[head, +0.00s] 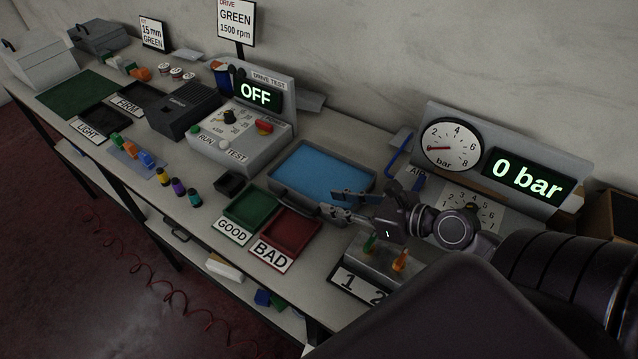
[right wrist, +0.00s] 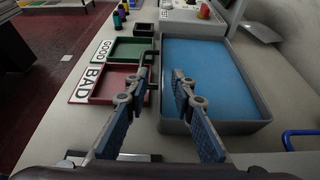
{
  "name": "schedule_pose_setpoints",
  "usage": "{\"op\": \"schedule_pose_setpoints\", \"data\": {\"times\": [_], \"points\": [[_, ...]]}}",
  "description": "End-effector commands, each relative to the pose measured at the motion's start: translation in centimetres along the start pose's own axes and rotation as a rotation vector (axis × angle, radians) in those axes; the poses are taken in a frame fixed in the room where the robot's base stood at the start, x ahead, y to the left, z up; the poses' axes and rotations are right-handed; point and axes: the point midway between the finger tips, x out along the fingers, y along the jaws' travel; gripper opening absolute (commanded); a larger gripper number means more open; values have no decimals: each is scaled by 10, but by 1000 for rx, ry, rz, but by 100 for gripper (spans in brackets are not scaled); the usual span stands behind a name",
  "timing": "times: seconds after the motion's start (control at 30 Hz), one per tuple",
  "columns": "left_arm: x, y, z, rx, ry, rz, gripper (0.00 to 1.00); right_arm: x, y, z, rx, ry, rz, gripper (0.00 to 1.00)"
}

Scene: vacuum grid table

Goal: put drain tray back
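A grey rectangular tray with a blue inside, which looks like the drain tray (head: 320,172), lies on the table behind the GOOD and BAD trays. It fills the upper middle of the right wrist view (right wrist: 205,66). A dark handle (head: 290,196) runs along its side facing the GOOD and BAD trays. My right gripper (head: 335,201) is open at the tray's near right corner. In the right wrist view its fingers (right wrist: 162,78) are apart, one outside the tray's left wall, the other over the tray. Contact cannot be told. My left gripper is not in view.
The green GOOD tray (head: 253,207) and red BAD tray (head: 291,229) stand in front. A drive test box (head: 245,135) is to the left. A pressure gauge panel (head: 500,155) and a blue hose (head: 398,157) are to the right. A block with pegs (head: 385,262) sits under my right arm.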

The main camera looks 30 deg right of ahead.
Motion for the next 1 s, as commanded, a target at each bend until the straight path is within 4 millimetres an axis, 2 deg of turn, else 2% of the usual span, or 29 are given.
{"op": "schedule_pose_setpoints", "data": {"times": [0.3,0.57,0.9,1.0], "points": [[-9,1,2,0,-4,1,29,43,0,2,-3,-2,1,23],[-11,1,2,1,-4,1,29,57,0,1,-5,0,2,23],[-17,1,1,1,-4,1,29,97,0,0,-4,-1,2,23],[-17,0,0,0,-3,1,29,103,-1,0,-5,0,1,23]]}}
